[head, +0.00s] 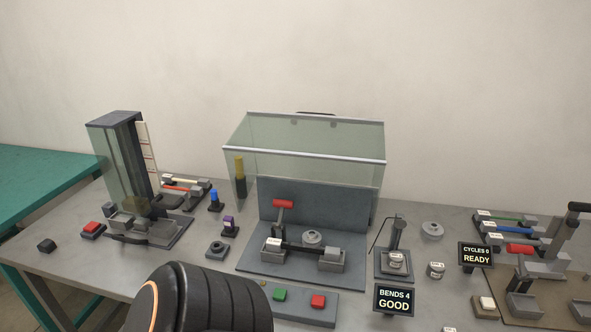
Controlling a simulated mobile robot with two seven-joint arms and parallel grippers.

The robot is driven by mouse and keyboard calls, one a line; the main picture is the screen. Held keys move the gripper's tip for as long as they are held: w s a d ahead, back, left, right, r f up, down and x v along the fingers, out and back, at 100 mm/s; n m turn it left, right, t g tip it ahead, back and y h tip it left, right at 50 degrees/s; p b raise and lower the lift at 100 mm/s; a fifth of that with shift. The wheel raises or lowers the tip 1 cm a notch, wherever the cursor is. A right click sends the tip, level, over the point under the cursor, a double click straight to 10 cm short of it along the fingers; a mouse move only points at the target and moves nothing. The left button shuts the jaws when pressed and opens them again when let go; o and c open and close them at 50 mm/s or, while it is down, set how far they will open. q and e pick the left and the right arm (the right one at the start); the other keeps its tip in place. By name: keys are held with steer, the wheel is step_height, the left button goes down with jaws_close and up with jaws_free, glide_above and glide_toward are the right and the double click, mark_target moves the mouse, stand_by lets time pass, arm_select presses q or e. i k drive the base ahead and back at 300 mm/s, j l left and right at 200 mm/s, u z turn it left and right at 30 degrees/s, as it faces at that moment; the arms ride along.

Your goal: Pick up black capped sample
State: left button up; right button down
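A dark, bar-like cable sample (298,247) with a white label at its left end lies across two grey blocks on the fixture under the clear guard. It is the only black sample I can make out; its caps are too small to tell. A dark rounded link of my own arm covers the bottom of the view, left of centre. Neither gripper is in view, so whether they are open or shut is hidden.
The clear guard (305,152) stands raised above the fixture plate (300,281). A button panel (264,304) lies in front. A tall clear-sided tester (128,165) and a sample rack (187,187) stand left. A display reads "BENDS 4 GOOD" (394,300); another reads "CYCLES 6 READY" (476,255).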

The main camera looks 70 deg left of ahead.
mark_target(331, 254)
steer(key=u, duration=2.1)
steer(key=j+u, duration=0.25)
steer(key=i+j+u, duration=0.2)
steer(key=j, duration=0.25)
